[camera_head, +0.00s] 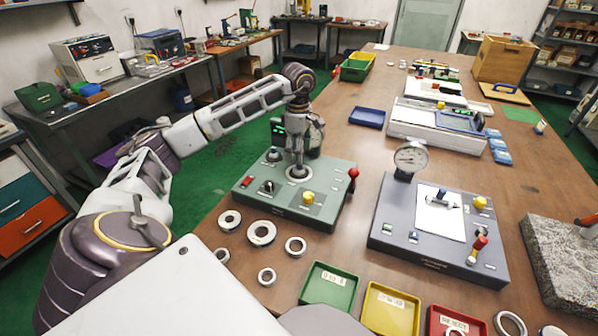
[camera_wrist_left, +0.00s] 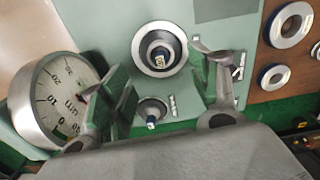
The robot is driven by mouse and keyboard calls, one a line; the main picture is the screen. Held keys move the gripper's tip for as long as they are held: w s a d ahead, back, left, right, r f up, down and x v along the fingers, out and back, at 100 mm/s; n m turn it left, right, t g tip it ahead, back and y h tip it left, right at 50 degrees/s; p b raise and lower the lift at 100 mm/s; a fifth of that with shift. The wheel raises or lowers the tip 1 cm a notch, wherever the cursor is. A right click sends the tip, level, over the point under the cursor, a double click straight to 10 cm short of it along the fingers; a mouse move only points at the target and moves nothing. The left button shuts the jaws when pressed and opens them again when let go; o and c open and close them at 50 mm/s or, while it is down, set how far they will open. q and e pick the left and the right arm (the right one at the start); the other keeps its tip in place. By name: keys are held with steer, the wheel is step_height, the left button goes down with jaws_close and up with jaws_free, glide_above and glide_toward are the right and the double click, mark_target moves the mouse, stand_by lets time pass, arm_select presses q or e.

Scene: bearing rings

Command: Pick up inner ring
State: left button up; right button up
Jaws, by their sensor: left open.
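Several pale metal rings lie on the brown table in the head view: a larger ring (camera_head: 262,233), a ring (camera_head: 230,220) to its left, a ring (camera_head: 296,246) to its right and a small ring (camera_head: 267,277) in front. I cannot tell which is the inner ring. My left gripper (camera_wrist_left: 168,90) is open and empty over the green device (camera_head: 315,208); its fingers are hard to make out in the head view. Another pale ring (camera_wrist_left: 160,69) surrounds a dark round post on that device, just beyond the fingers. My right gripper is not in view.
A round dial gauge (camera_wrist_left: 58,98) stands close to the left finger in the left wrist view. A grey device (camera_head: 385,225) with its own dial is at the right. Green (camera_head: 330,307), yellow and red trays line the front. Bare table surrounds the loose rings.

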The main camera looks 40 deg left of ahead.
arm_select(q)
steer(key=shift+f, duration=0.45)
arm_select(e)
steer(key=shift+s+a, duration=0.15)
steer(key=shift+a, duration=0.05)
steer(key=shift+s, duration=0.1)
arm_select(q)
steer(key=shift+f, duration=0.15)
steer(key=shift+d+f, duration=0.1)
steer(key=shift+f, duration=0.5)
step_height(320, 180, down, 3)
steer(key=shift+f, duration=0.35)
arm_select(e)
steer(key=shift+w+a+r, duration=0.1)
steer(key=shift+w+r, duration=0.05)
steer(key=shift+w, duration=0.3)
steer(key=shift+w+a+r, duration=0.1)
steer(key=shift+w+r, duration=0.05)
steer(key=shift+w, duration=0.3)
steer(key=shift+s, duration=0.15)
